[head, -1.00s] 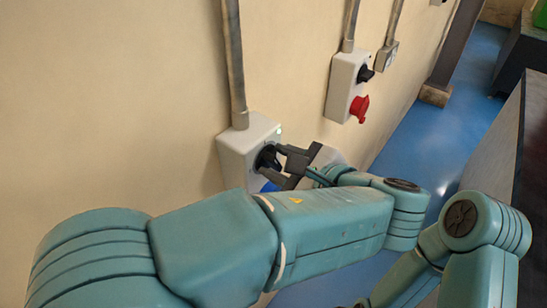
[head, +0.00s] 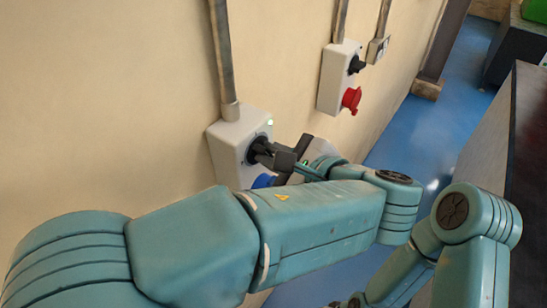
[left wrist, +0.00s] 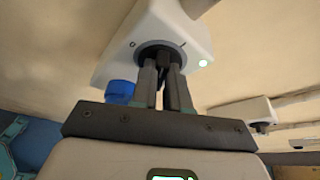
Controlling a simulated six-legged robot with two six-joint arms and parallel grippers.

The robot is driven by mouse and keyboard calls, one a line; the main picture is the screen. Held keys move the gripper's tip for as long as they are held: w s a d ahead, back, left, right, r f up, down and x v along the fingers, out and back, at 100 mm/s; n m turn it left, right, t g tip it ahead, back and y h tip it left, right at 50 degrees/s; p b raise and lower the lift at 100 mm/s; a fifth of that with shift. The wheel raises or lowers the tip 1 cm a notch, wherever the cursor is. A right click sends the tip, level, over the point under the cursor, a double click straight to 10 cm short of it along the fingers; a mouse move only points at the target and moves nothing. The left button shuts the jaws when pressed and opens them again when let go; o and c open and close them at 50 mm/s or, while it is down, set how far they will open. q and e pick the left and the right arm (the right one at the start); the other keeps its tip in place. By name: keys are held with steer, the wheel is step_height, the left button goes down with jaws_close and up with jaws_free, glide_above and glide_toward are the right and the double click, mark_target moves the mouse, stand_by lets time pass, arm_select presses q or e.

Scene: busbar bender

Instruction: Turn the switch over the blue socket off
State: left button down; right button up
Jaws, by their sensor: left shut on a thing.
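The white switch box (head: 229,137) with the blue socket (head: 263,181) is on the wall at the left middle of the head view. Its black rotary switch (head: 257,146) sits above the blue socket. My left gripper (head: 268,152) is at the switch, its fingers shut on the knob.
A second white box (head: 336,77) with a black switch and a red socket (head: 351,99) is further along the wall. Grey conduits run up from the boxes. A dark-topped grey bench (head: 485,150) stands at the right. Blue floor (head: 400,130) lies between.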

arm_select(q)
steer(key=n+t+b, duration=0.1)
steer(key=n+b, duration=0.1)
steer(key=b, duration=0.3)
steer(key=f+n+t+b, duration=0.1)
steer(key=n+b, duration=0.2)
steer(key=b, duration=0.2)
steer(key=n+t+b, duration=0.2)
steer(key=b, duration=0.4)
steer(key=shift+s+a+f+n, duration=0.25)
steer(key=shift+s+f+n, duration=0.05)
steer(key=shift+s+f, duration=0.05)
steer(key=shift+r+n+t+b, duration=0.1)
steer(key=shift+n+t+b, duration=0.2)
steer(key=shift+n+b, duration=0.9)
steer(key=shift+m+b, duration=0.3)
steer(key=c, duration=1.1)
jaws_free()
steer(key=shift+s, duration=0.15)
